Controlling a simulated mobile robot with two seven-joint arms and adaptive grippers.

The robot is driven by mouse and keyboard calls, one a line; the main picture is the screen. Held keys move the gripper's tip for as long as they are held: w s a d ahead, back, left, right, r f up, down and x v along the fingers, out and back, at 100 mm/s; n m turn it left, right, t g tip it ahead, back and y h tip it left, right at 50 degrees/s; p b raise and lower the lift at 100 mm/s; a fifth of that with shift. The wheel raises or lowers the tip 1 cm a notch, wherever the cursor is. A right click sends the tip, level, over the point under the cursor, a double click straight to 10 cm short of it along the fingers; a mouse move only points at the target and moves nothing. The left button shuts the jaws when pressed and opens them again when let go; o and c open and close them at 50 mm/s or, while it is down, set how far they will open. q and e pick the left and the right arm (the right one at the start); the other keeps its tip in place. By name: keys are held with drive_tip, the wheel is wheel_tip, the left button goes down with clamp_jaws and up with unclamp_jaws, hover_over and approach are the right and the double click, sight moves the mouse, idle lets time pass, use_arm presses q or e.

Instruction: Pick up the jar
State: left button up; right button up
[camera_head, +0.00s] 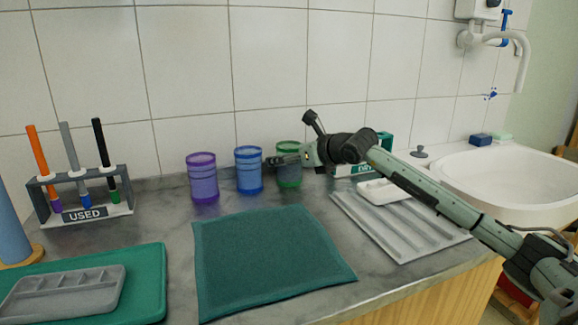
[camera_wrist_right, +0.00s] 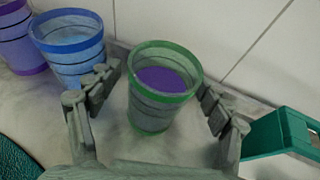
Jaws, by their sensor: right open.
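Three see-through jars stand in a row at the back of the counter: a purple jar (camera_head: 202,178), a blue jar (camera_head: 248,170) and a green jar (camera_head: 289,178). My right gripper (camera_head: 276,161) reaches in from the right at the green jar, covering part of its upper side. In the right wrist view my right gripper (camera_wrist_right: 158,90) is open, one finger on each side of the green jar (camera_wrist_right: 152,118). Gaps show between fingers and jar. The green jar is upright and holds purple content. The blue jar (camera_wrist_right: 70,52) is close to the left finger. My left gripper is not in view.
A teal mat (camera_head: 265,255) lies in front of the jars. A rack (camera_head: 88,190) marked USED holds brushes at left. A grey palette (camera_head: 65,292) lies on a green board (camera_head: 148,285). A ridged tray (camera_head: 400,235) and sink (camera_head: 515,190) are right. A teal holder (camera_wrist_right: 285,132) stands beside the right finger.

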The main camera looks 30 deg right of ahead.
drive_tip(key=shift+c, duration=0.2)
drive_tip(key=c, duration=1.4)
drive_tip(key=shift+r, duration=0.1)
